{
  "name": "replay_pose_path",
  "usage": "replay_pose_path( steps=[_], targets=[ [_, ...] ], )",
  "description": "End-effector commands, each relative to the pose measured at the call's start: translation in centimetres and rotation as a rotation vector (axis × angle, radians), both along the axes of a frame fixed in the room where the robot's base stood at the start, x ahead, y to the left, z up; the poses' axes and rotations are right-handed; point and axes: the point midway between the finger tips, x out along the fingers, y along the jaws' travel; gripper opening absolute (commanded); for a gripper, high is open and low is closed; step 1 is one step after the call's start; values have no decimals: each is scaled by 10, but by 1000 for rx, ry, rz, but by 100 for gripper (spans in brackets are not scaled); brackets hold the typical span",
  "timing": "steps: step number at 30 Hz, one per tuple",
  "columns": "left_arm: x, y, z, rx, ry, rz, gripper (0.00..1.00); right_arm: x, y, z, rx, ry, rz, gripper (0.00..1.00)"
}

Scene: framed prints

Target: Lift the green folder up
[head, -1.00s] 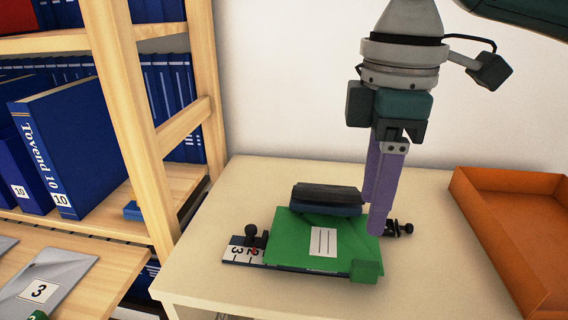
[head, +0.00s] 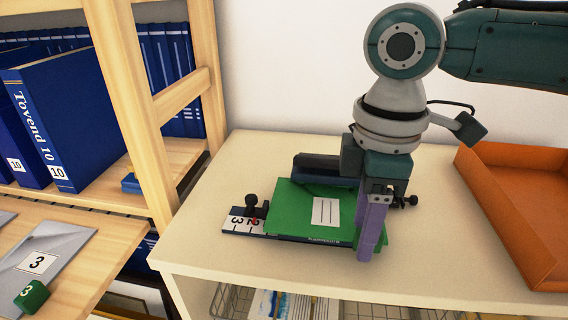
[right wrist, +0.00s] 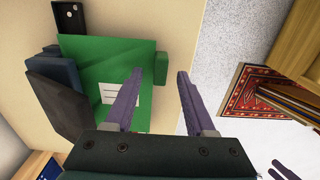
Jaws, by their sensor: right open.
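The green folder (head: 298,205) lies flat on top of a dark blue item on the pale table, with a white label (head: 326,211) on its face. Its raised green tab shows in the right wrist view (right wrist: 161,68). My right gripper (head: 371,250) is open and points down at the folder's front right corner. In the right wrist view its two purple fingertips (right wrist: 160,71) are on either side of the tab, with gaps on both sides. In the head view the fingers mostly hide the tab. Two small purple finger-like shapes (right wrist: 285,170) at that wrist view's corner may be my left gripper.
A dark block (head: 325,168) stands behind the folder. An orange tray (head: 515,205) is at the right. Shelves with blue binders (head: 75,120) stand at the left. The front table edge is close.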

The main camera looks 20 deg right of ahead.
Motion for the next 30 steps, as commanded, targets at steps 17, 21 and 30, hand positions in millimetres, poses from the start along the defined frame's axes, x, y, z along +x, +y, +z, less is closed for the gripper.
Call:
replay_pose_path(
  steps=[17,21,30],
  targets=[
    [0,3,0,11,0,-7,50,0,0,0,1,-1,-1,1],
    [0,3,0,11,0,-7,50,0,0,1,1,-1,-1,0],
    [0,3,0,10,1,-6,50,0,0,1,1,-1,-1,0]
  ],
)
